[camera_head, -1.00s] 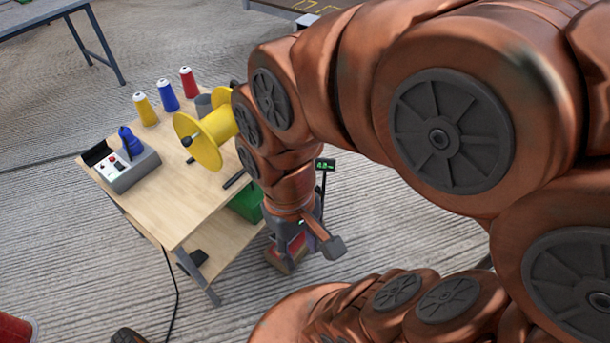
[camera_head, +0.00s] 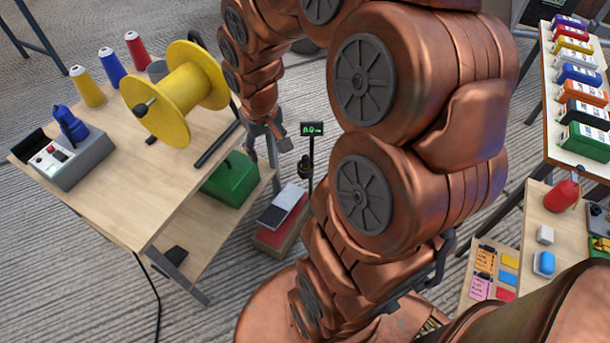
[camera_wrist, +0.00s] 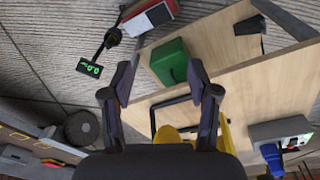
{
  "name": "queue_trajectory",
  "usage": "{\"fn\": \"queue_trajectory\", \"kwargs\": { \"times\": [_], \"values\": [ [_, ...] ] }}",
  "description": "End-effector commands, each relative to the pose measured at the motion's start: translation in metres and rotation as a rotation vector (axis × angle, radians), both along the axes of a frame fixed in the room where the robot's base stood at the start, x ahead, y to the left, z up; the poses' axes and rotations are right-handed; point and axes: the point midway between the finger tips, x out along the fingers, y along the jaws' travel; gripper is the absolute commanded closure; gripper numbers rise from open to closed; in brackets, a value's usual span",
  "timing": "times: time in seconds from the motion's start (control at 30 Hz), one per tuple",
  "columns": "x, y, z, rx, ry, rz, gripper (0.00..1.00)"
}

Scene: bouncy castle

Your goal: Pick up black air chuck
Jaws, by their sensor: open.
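I cannot pick out the black air chuck with certainty in either view. My gripper (camera_head: 264,138) is open and empty, hanging beside the right edge of the wooden workbench (camera_head: 150,190). In the wrist view my gripper's two fingers (camera_wrist: 160,76) stand wide apart with nothing between them. Beyond them lie a green box (camera_wrist: 171,62) and the bench's boards.
The bench holds a yellow spool (camera_head: 178,90), thread cones (camera_head: 112,68) and a grey control box (camera_head: 75,155). A scale (camera_head: 280,220) with a display post (camera_head: 312,130) stands on the floor. At right are a rack of coloured boxes (camera_head: 582,105) and a red bottle (camera_head: 562,195).

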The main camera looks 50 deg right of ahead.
Motion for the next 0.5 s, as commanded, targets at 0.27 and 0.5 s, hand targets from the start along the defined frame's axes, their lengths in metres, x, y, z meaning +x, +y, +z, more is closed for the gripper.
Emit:
{"fn": "queue_trajectory", "kwargs": {
  "times": [0.27,0.5],
  "values": [
    [0.056,-0.087,-0.126,-0.011,-0.117,-0.112,0.4],
    [0.08,-0.167,-0.222,-0.025,-0.215,-0.208,0.4]
  ]
}}
